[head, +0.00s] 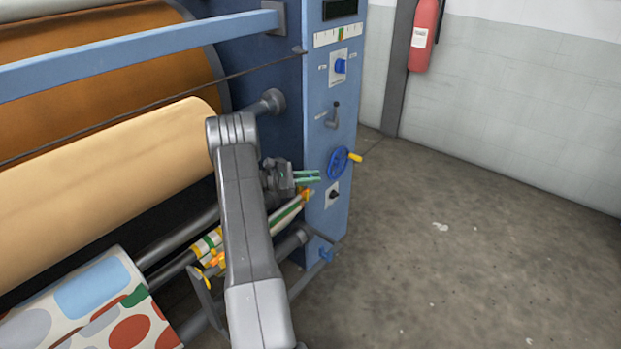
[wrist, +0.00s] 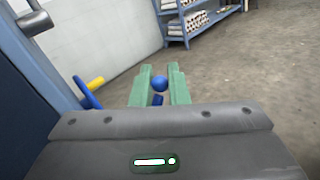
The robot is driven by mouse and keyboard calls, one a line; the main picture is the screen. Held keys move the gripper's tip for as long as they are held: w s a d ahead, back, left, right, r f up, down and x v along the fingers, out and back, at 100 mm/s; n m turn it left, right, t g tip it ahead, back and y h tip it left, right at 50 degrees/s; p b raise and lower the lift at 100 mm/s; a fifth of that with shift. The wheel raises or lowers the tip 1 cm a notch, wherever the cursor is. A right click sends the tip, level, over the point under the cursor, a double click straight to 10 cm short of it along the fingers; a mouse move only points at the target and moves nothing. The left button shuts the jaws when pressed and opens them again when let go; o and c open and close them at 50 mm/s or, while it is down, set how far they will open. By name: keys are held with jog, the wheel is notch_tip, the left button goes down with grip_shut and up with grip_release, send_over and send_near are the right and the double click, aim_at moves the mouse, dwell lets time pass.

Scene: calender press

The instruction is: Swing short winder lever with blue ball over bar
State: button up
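A blue ball (wrist: 158,84) shows in the gap between my green fingertips in the wrist view, with a small blue piece (wrist: 157,100) just below it. The lever's arm cannot be made out. My gripper (head: 318,176) is in front of the lower part of the blue side panel (head: 330,215) in the head view. Its fingers (wrist: 158,80) are parted. I cannot tell whether they touch the ball or it lies beyond them. A blue fitting (head: 326,252) sits at the frame's low right end; whether it is the lever's ball is unclear.
A blue handwheel (head: 338,163) with a yellow handle is close to the fingers. A small grey lever (head: 334,115) and knobs are on the panel. Rollers and a patterned roll (head: 95,305) lie left. The floor at right is clear. A shelf (wrist: 195,20) stands far off.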

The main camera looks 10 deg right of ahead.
grip_shut()
jog(key=shift+s+d+f+m+t+y+b, duration=0.25)
jog(key=shift+f+m+y+b, duration=0.25)
jog(key=shift+m+y+b, duration=0.25)
jog(key=shift+s+d+f+m+t+y+b, duration=0.25)
jog(key=shift+f+m+y+b, duration=0.2)
jog(key=shift+m+y+b, duration=0.3)
jog(key=shift+s+d+f+m+t+y+b, duration=0.1)
jog(key=shift+s+f+m+t+y+b, duration=0.15)
jog(key=shift+f+m+y+b, duration=0.4)
jog(key=shift+r, duration=0.15)
jog(key=o, duration=0.7)
grip_release()
jog(key=shift+c, duration=0.2)
notch_tip(320, 180, up, 10)
jog(key=p, duration=0.1)
jog(key=shift+p, duration=0.4)
